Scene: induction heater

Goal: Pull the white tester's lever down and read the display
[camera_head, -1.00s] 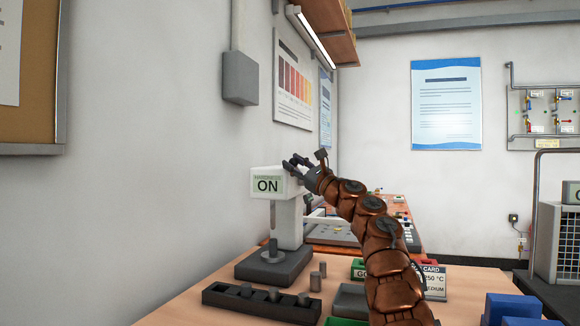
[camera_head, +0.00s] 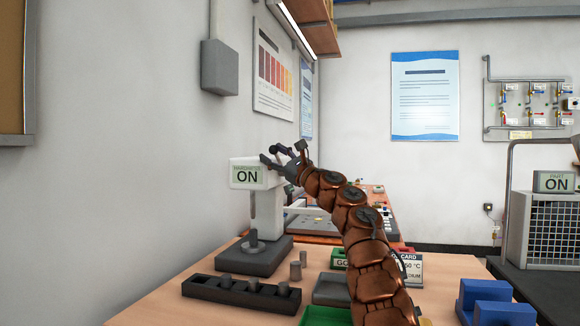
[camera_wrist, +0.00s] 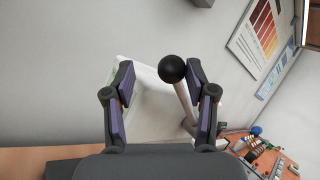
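My gripper (camera_head: 276,157) is at the upper right of the tester's head. In the wrist view my gripper (camera_wrist: 160,70) is open, with the knob between its fingertips, closer to the right finger. I cannot tell whether that finger touches it. The white body (camera_wrist: 148,105) lies behind the fingers.
A black rack (camera_head: 240,295) with grey cylinders lies in front of the tester, with loose cylinders (camera_head: 298,268) beside it. A green tray (camera_head: 322,316), a card sign (camera_head: 411,268) and blue blocks (camera_head: 490,300) are further right. A wall (camera_head: 120,180) stands at left.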

